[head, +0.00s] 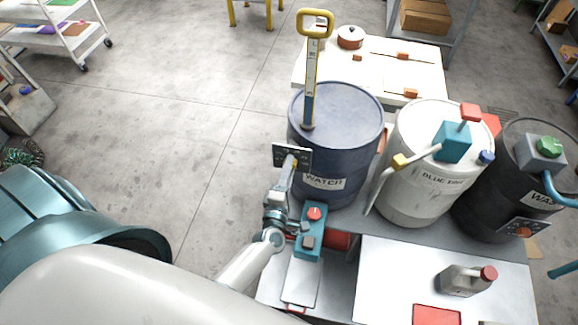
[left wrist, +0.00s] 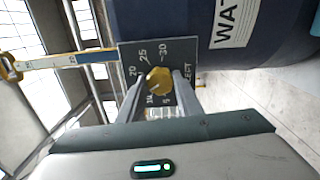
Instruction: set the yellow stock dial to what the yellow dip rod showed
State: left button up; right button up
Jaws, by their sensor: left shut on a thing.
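The yellow stock dial (left wrist: 158,82) is a yellow knob on a dark plate (left wrist: 183,52) on the side of the dark blue barrel (head: 337,115). The plate shows 20, 25 and 30; other marks are partly covered, and I cannot tell where the knob points. My left gripper (head: 290,165) is shut on the knob, one finger on each side, in the left wrist view (left wrist: 158,92). The yellow dip rod (head: 311,70) stands upright at the barrel's top, with a yellow loop handle and a blue lower part; its reading is too small to tell. My right gripper is out of view.
A white barrel (head: 412,195) and a black barrel (head: 490,200) stand to the right. A teal box with a red button (head: 314,214) sits just right of my left wrist. A grey jug (head: 462,281) stands on the front table. Open floor lies left.

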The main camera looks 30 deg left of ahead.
pick_arm(q)
jog(key=shift+f+m+p, duration=0.15)
jog(key=shift+m+p, duration=1.2)
jog(key=shift+m, duration=3.55)
jog(key=o, duration=1)
jog(key=shift+o, duration=0.2)
jog(key=shift+s, duration=0.2)
jog(key=b+v, duration=0.5)
jog(key=v, duration=1.2)
jog(key=shift+b, duration=0.35)
